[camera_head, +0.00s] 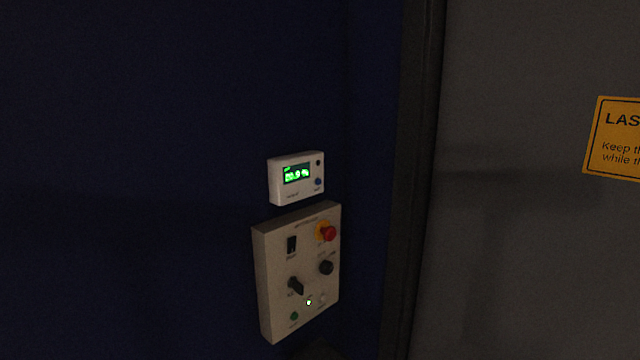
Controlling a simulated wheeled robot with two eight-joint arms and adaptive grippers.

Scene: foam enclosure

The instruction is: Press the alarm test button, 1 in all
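A small white monitor box (283,193) is fixed to the dark blue wall in the head view. Its lit green display (297,174) reads about 20.9 %. A blue button (318,182) sits at the right of its face, with a tiny label under it that is too small to read. A small dark round spot (319,163) sits above the blue button. Neither of my grippers is in view, and nothing touches the monitor.
Below the monitor is a larger beige control box (268,285) with a red emergency knob (327,233), black switches, a green button (294,316) and a lit indicator (309,302). A dark post (414,170) stands to the right, then a grey panel with a yellow sign (615,140).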

